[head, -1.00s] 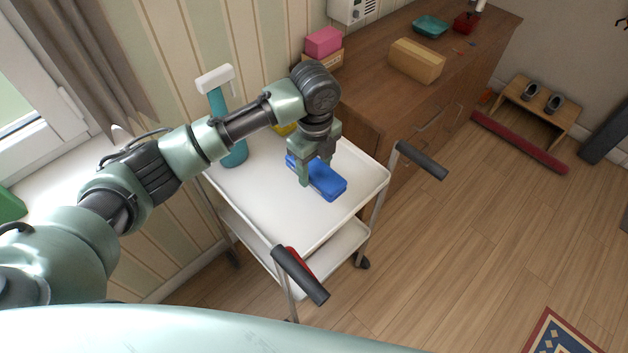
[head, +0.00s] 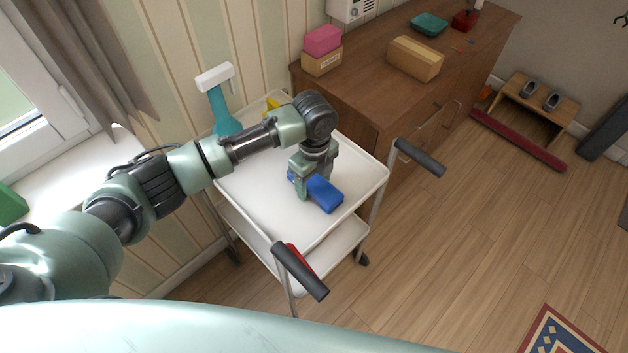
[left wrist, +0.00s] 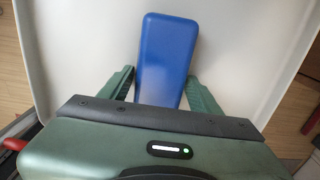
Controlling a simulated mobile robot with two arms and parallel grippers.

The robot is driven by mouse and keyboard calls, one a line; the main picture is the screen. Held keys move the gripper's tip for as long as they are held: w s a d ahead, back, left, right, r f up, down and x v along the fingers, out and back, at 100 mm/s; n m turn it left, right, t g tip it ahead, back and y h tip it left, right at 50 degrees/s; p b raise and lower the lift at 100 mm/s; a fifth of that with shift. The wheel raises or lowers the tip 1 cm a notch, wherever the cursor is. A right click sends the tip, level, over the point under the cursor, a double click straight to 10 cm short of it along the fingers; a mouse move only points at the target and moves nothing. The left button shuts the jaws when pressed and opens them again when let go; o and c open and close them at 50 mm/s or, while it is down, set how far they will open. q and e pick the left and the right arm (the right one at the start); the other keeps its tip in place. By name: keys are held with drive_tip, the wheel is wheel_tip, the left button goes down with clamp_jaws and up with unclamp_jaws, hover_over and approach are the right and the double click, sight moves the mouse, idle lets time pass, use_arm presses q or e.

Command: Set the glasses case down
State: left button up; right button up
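The glasses case (head: 325,193) is a blue, flat, rounded oblong on or just above the upper tray of the white trolley (head: 262,208). I cannot tell whether its underside touches the tray. The case's near end is hidden behind the gripper body. My right gripper is not in view.
Dark trolley handles (head: 300,271) rise at the near side. A brown cabinet (head: 365,95) stands beside it. The tray's front is clear.

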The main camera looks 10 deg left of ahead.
sight(314, 181)
use_arm(q)
drive_tip(key=shift+o, duration=0.2)
drive_tip(key=shift+r, duration=0.1)
wheel_tip(314, 181, up, 12)
drive_tip(key=shift+b, duration=0.4)
drive_tip(key=shift+r, duration=0.1)
idle(0.3)
